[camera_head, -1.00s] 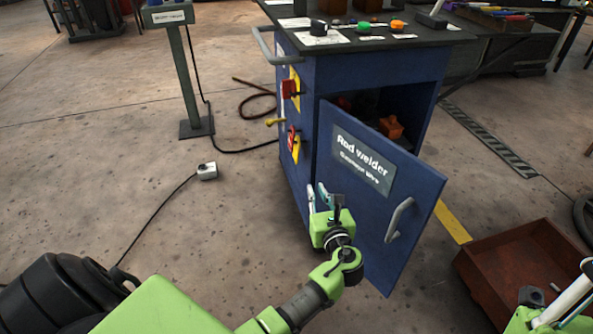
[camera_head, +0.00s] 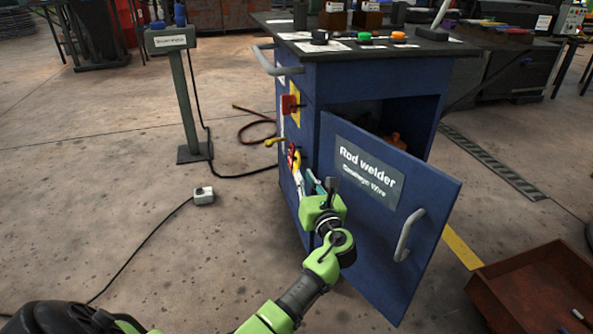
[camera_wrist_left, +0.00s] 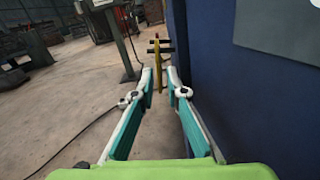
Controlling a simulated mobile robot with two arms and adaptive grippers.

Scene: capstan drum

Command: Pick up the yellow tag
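On the left side of the blue cabinet (camera_head: 312,85), a yellow piece (camera_head: 297,163) that looks like the tag shows beside a red lockout or switch (camera_head: 290,154). Its lower part is close to my left gripper's fingers in this view. My right gripper is out of view.
The cabinet door (camera_head: 385,215) stands open just right of my left gripper. A second red switch on a yellow plate (camera_head: 294,103) and a yellow handle (camera_head: 275,141) are higher up. A brown bin (camera_head: 540,285) is at lower right. The floor left of the cabinet is mostly clear.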

